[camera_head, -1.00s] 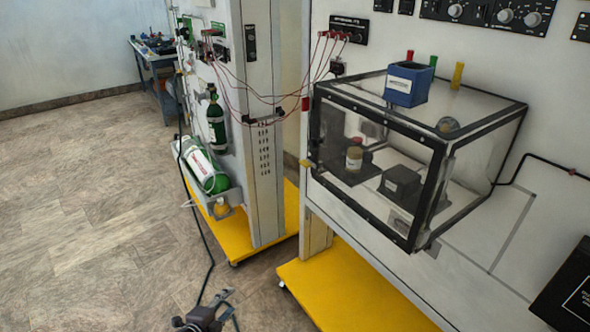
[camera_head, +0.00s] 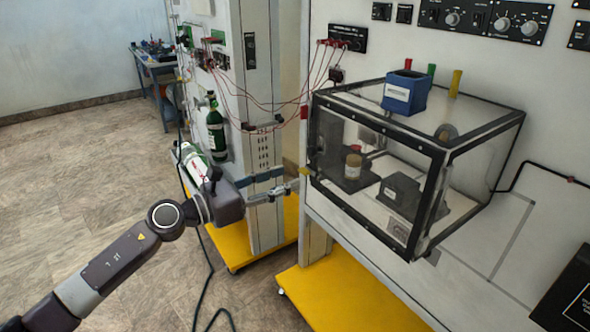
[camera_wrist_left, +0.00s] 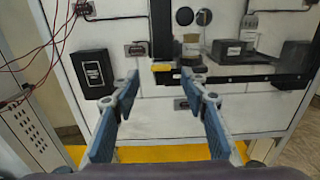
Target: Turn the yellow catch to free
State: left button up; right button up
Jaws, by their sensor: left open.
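The yellow catch (camera_head: 305,171) is a small tab at the left front edge of the clear, black-framed box (camera_head: 372,199). In the left wrist view the yellow catch (camera_wrist_left: 162,67) lies beside a dark upright frame post, ahead of the fingertips and between them in the picture. My left gripper (camera_head: 290,181) reaches in from the left, close to the catch. In the left wrist view my left gripper (camera_wrist_left: 159,84) is open with nothing between its fingers. I cannot tell whether a fingertip touches the catch. My right gripper is not in view.
Inside the box stand a jar (camera_head: 353,166) and a dark block (camera_head: 401,190). A blue container (camera_head: 405,92) sits on top. Red cables (camera_head: 262,98) hang left of the box. A black box (camera_wrist_left: 93,72) is on the panel, left of the fingers. Open floor lies at left.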

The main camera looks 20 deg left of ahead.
aim_at(301, 172)
pick_arm(q)
jog(key=p+x, duration=0.1)
jog(key=x, duration=0.3)
jog(key=shift+d, duration=0.1)
grip_shut()
